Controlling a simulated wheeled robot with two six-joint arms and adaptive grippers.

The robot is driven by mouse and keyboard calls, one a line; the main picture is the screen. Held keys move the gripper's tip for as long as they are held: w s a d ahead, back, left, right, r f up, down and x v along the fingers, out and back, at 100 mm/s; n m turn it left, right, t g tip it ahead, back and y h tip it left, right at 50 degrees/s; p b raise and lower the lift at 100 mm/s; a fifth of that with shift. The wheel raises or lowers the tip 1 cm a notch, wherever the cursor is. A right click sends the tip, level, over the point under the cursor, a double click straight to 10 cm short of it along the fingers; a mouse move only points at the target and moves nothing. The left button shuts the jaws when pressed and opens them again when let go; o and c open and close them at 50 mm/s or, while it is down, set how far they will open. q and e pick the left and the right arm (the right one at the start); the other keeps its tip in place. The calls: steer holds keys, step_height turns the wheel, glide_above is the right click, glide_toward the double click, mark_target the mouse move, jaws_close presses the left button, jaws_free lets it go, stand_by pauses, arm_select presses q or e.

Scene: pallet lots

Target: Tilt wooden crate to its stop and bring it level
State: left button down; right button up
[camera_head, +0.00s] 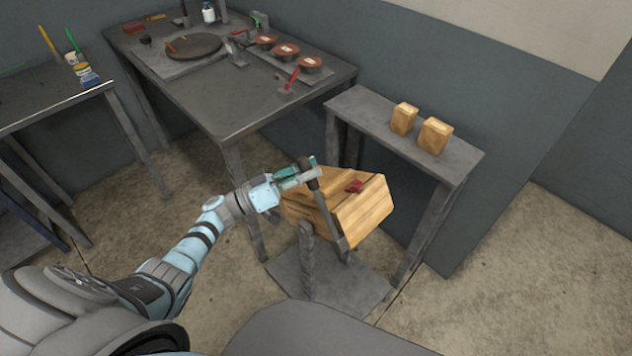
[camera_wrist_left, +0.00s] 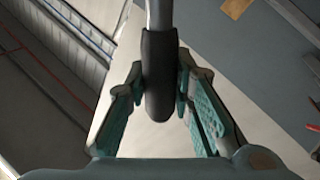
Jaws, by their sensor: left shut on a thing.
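The wooden crate (camera_head: 362,212) sits tilted on a dark metal stand (camera_head: 307,262) above the floor. A grey lever (camera_head: 328,215) runs up the crate's near side and ends in a dark grip. My left gripper (camera_head: 298,177) is shut on this lever at its upper end. In the left wrist view, the teal fingers of the gripper (camera_wrist_left: 160,88) stand on both sides of the black lever grip (camera_wrist_left: 159,75). A small red part (camera_head: 353,186) shows on the crate's top. My right gripper is not in view.
A narrow grey bench (camera_head: 455,165) with two small wooden blocks (camera_head: 434,136) stands close behind the crate. A larger workbench (camera_head: 240,112) with a round plate (camera_head: 194,47) and several reddish round pieces stands at the back left. Bare floor (camera_head: 500,290) lies to the right.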

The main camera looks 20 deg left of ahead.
arm_select(q)
steer(key=shift+w+a, duration=0.15)
steer(key=shift+a, duration=0.2)
steer(key=shift+r, duration=0.1)
steer(key=shift+a+n, duration=0.1)
steer(key=shift+n, duration=0.2)
steer(key=c, duration=1.7)
jaws_free()
steer(key=shift+r, duration=0.1)
steer(key=o, duration=0.3)
steer(key=shift+w+a, duration=0.1)
steer(key=shift+a, duration=0.05)
steer(key=shift+o, duration=0.2)
steer(key=v, duration=1.2)
